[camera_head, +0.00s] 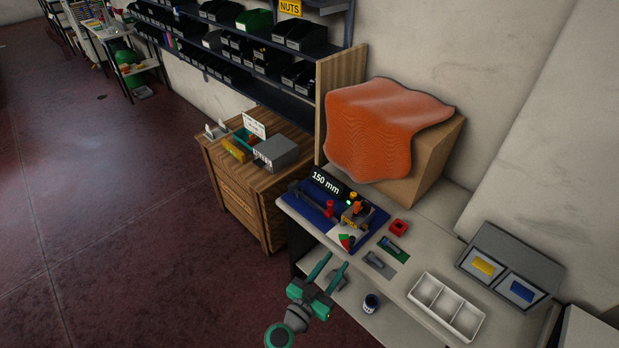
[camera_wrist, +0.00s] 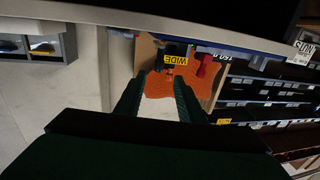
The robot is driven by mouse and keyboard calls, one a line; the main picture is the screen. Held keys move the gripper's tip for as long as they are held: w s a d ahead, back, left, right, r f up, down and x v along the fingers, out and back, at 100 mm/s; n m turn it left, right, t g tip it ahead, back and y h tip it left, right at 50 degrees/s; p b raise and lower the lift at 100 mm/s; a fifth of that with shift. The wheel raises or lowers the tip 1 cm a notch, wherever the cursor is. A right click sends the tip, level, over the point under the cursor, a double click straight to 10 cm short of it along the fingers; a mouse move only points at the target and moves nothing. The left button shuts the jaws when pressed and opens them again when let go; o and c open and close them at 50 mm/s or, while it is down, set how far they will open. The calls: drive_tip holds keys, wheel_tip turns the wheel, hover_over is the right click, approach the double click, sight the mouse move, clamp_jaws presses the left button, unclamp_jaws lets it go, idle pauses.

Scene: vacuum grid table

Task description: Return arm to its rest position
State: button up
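My gripper (camera_head: 336,260) is green and dark, at the front left edge of the table in the head view. Its two fingers stand apart with nothing visible between them. In the wrist view my gripper (camera_wrist: 157,82) also shows open, with the table's edge across the top of the picture. The pale worktable (camera_head: 408,262) lies to the right of my gripper in the head view.
A blue board (camera_head: 319,206) with small fixtures and a "150 mm" sign is close beyond my gripper. An orange cloth (camera_head: 375,130) covers a box. Floor at left is clear.

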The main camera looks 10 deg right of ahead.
drive_tip(key=s+a+f+n+y, duration=0.4)
drive_tip(key=s+a+f+y, duration=0.1)
drive_tip(key=s, duration=0.4)
drive_tip(key=s+a+f+n+y, duration=0.4)
drive_tip(key=s+a+y, duration=0.1)
drive_tip(key=s, duration=0.4)
drive_tip(key=s+a+r+t+y, duration=0.1)
drive_tip(key=s+a+r, duration=0.2)
drive_tip(key=s+r, duration=0.4)
drive_tip(key=s+a+r+n+t+y, duration=0.1)
drive_tip(key=s+a+r, duration=0.3)
drive_tip(key=s+r, duration=0.4)
drive_tip(key=shift+s+a+r+n+t+y, duration=0.2)
drive_tip(key=shift+a+r+n+t+y, duration=0.1)
drive_tip(key=shift+r+t+y, duration=0.4)
drive_tip(key=shift+f, duration=0.1)
drive_tip(key=shift+c, duration=0.5)
